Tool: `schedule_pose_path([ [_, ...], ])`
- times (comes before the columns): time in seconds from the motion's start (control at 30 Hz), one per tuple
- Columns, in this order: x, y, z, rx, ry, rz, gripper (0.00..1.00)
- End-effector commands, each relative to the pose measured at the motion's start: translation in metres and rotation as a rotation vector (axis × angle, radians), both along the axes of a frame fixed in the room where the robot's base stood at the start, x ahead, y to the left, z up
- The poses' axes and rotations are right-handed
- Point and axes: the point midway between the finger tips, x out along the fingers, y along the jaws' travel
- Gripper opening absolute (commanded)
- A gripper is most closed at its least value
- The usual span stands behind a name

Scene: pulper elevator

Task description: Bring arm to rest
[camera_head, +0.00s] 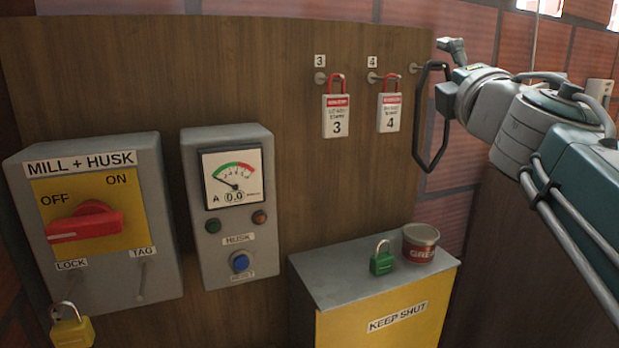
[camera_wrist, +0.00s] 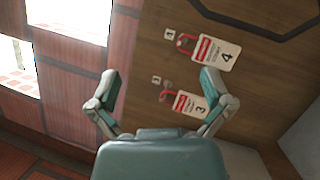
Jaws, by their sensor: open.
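My gripper (camera_head: 450,72) is at the upper right of the head view, in front of the right side of the wooden board (camera_head: 270,90). In the wrist view my gripper (camera_wrist: 161,76) shows its two fingers spread wide with nothing held between them. My arm reaches in from the right edge, bent at the wrist. A black angular loop (camera_head: 418,130) shows right by the gripper; I cannot tell what it is fixed to. It also shows in the wrist view at the top right (camera_wrist: 265,35).
Red-and-white tags 3 (camera_head: 337,116) and 4 (camera_head: 389,113) hang on the board. A MILL + HUSK switch box (camera_head: 150,220), yellow padlock (camera_head: 72,332) and gauge box (camera_head: 205,255) are left. A KEEP SHUT box (camera_head: 350,290) bears a green padlock (camera_head: 382,262) and can (camera_head: 421,245).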

Motion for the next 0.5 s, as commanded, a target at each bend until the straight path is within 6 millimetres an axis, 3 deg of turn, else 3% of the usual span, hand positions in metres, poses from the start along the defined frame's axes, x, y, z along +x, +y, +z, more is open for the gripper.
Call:
schedule_pose_path([
  [0.27, -0.023, -0.033, -0.083, 0.546, 0.141, -0.168, 1.0],
  [0.5, -0.058, -0.042, -0.188, 0.988, 0.342, -0.347, 1.0],
])
